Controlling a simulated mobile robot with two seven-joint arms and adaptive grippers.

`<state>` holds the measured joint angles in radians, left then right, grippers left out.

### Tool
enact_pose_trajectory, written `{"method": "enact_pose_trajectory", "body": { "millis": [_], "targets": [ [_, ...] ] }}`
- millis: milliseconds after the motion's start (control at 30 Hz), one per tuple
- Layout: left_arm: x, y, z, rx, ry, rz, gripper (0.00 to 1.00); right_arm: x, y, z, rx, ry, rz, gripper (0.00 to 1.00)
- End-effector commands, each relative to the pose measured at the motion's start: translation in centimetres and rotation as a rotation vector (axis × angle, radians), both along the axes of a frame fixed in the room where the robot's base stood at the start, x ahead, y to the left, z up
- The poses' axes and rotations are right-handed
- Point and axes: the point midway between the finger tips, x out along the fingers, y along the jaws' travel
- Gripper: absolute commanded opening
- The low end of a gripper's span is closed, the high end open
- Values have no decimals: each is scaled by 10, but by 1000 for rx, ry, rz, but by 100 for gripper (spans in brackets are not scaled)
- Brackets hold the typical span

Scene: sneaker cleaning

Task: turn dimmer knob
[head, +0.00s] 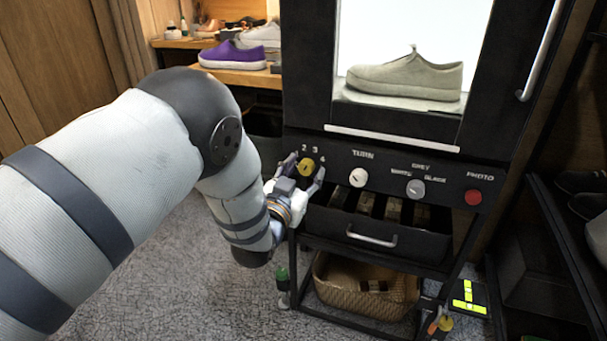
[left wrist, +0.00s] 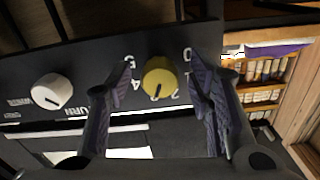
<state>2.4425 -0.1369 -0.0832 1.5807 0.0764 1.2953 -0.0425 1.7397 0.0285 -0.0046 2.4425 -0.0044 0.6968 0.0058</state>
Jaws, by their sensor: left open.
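The yellow dimmer knob (head: 306,167) is at the left end of the black control panel, with numbers around it. In the left wrist view the knob (left wrist: 159,78) sits between my two open fingers, its dark pointer mark toward the lower side near the 2. My left gripper (head: 307,172) is open around the knob, one finger on each side; in the wrist view (left wrist: 160,95) a gap shows between each finger and the knob. My right gripper is not in view.
Right of the knob are a white TURN knob (head: 358,177), a grey knob (head: 415,188) and a red PHOTO button (head: 473,197). Above, a grey shoe (head: 408,76) stands in a lit box. Below are an open drawer (head: 397,240) and a wicker basket (head: 345,290).

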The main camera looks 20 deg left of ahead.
Motion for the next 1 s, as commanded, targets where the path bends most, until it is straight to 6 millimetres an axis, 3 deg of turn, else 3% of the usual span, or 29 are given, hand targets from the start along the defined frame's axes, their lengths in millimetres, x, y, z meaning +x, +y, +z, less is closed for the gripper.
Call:
{"method": "enact_pose_trajectory", "body": {
  "millis": [100, 300, 333, 667, 1000],
  "targets": [
    [0, 0, 0, 0, 0, 0, 47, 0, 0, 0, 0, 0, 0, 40],
    [-1, 0, 0, 0, 1, 0, 2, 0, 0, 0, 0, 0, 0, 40],
    [-1, 0, 0, 0, 1, 0, 0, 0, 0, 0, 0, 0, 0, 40],
    [-1, 0, 1, -44, 2, 1, 0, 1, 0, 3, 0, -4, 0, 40],
    [-1, 0, 2, -281, 10, 3, 0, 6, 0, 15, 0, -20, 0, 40]
  ]
}}
